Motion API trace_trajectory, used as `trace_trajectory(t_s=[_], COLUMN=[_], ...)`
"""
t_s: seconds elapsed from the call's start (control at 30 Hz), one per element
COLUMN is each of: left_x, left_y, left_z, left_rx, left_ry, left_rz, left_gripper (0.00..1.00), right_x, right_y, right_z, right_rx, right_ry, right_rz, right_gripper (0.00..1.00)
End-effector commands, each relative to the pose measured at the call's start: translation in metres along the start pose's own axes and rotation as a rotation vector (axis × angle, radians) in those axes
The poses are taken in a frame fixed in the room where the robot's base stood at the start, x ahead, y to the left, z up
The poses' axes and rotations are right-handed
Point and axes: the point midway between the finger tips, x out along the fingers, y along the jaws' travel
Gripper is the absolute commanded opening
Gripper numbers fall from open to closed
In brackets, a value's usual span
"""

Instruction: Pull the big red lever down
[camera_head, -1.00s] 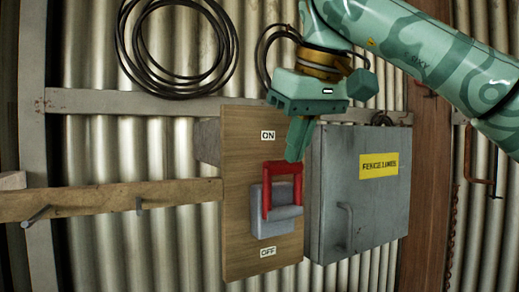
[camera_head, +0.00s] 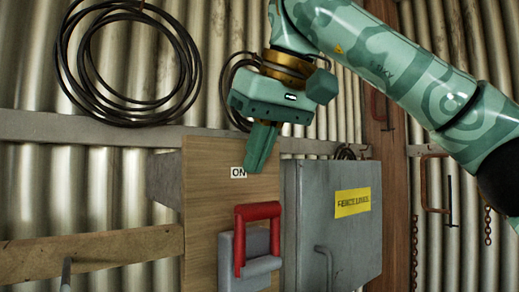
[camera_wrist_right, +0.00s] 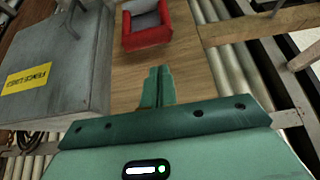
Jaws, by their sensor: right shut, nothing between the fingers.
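The big red lever (camera_head: 257,211) is a U-shaped handle on a grey switch base (camera_head: 256,275), mounted on a wooden board (camera_head: 208,200). Its crossbar is up, below the "ON" label (camera_head: 238,172). My right gripper (camera_head: 257,169) is shut and empty, pointing down above the crossbar with a visible gap, and its fingers partly cover the label's right side. In the right wrist view the closed fingers (camera_wrist_right: 157,83) point toward the red lever (camera_wrist_right: 147,38), apart from it, with bare board between. My left gripper is not in view.
A grey metal box (camera_head: 330,245) with a yellow label and a handle stands just right of the board. A coiled black cable (camera_head: 185,75) hangs on the corrugated wall at upper left. A wooden rail (camera_head: 110,247) with a peg runs left of the board.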

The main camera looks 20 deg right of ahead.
Motion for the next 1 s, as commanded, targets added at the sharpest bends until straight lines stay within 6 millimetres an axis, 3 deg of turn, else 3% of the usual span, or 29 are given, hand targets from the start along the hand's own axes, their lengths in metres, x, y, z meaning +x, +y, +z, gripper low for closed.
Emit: trace_trajectory(t_s=[0.2, 0.4, 1.0], left_x=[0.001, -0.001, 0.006], left_y=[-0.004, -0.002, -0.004], left_z=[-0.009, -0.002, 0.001], left_rx=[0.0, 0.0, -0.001], left_ry=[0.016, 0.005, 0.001], left_rz=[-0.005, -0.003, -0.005], left_gripper=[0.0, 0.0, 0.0], right_x=[0.041, 0.062, 0.069], right_y=[0.0, 0.0, 0.001], right_z=[0.0, 0.0, 0.001], right_rx=[-0.001, 0.0, 0.0], right_ry=[-0.001, 0.0, 0.036], right_rz=[-0.002, -0.002, -0.001], right_gripper=[0.0, 0.0, 0.0])
